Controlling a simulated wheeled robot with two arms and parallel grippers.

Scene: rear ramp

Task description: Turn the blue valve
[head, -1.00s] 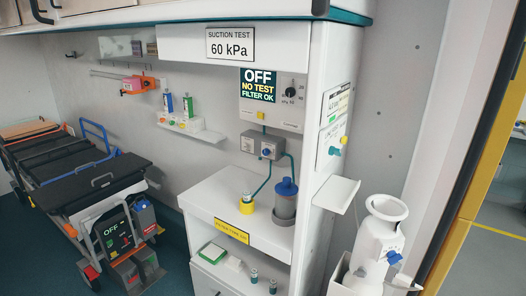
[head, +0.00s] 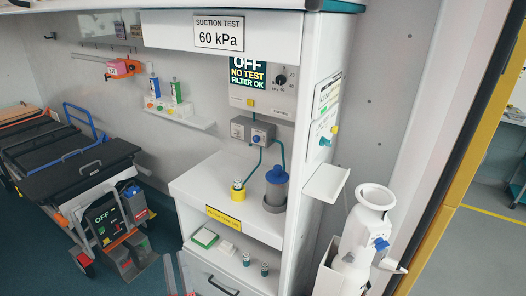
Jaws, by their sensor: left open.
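A small blue knob (head: 258,138) sits on the front of a grey valve box on the cabinet's back wall, with teal tubes running from it. A teal knob (head: 324,141) is on the cabinet's side panel. My left gripper (head: 178,274) shows only partly at the bottom edge, its pale fingers apart with nothing seen between them. It is below and left of all these knobs and touches none.
A canister with a blue lid (head: 277,188) and a yellow-based vial (head: 238,191) stand on the cabinet counter. A small white shelf (head: 326,182) juts out above the cylinder. A stretcher (head: 80,170) fills the left. The display (head: 248,73) reads OFF, NO TEST, FILTER OK.

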